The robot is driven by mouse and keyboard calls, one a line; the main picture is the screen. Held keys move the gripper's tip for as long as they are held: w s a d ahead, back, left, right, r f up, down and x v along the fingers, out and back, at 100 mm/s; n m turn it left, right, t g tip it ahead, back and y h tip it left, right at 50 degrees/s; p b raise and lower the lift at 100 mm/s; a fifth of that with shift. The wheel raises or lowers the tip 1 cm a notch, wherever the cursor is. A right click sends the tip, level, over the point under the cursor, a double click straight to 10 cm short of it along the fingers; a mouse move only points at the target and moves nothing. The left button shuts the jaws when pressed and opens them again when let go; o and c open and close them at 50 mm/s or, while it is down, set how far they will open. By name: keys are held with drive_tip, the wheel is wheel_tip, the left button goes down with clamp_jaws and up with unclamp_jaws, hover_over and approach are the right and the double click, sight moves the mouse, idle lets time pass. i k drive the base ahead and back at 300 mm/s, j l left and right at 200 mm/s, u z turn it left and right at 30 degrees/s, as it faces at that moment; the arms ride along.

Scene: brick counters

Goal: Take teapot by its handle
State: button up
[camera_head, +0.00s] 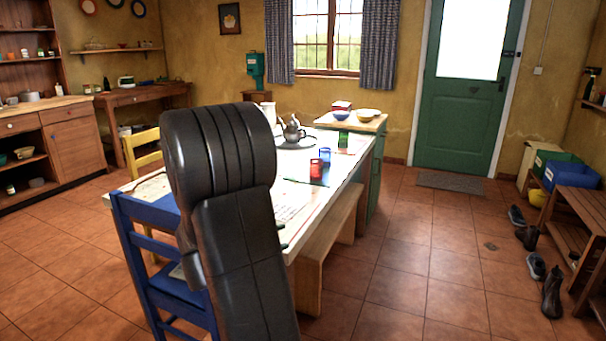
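A silver metal teapot (293,131) stands upright on a round tray or plate (309,144) at the far end of the white-topped table (340,186). Its pointed lid shows, and I cannot make out clearly which side its handle is on. My dark arm rises in front of the table and covers much of its left part. The gripper at the end of my arm is not visible. Nothing of mine is seen touching the teapot.
A red cup (316,169) and a blue cup (325,155) stand on the table nearer than the teapot. A blue chair (150,255) is at front left, a wooden bench (328,225) along the right side.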

sight(293, 134)
drive_tip(key=i+l+u, duration=0.2)
drive_tip(key=i, duration=0.25)
drive_tip(key=i+l+u, duration=0.2)
drive_tip(key=i+l, duration=0.25)
drive_tip(key=i+l+u, duration=0.15)
drive_tip(key=i+l, duration=0.25)
drive_tip(key=i+l+u, duration=0.2)
drive_tip(key=i+l, duration=0.15)
drive_tip(key=l, duration=0.2)
drive_tip(key=i+l+u, duration=0.2)
drive_tip(key=i+l, duration=0.15)
drive_tip(key=l, duration=0.2)
drive_tip(key=i+l+u, duration=0.2)
drive_tip(key=l, duration=0.4)
drive_tip(key=i+l+u, duration=0.15)
drive_tip(key=i+l, duration=0.2)
drive_tip(key=l, duration=0.3)
drive_tip(key=i+l+u, duration=0.2)
drive_tip(key=l, duration=0.45)
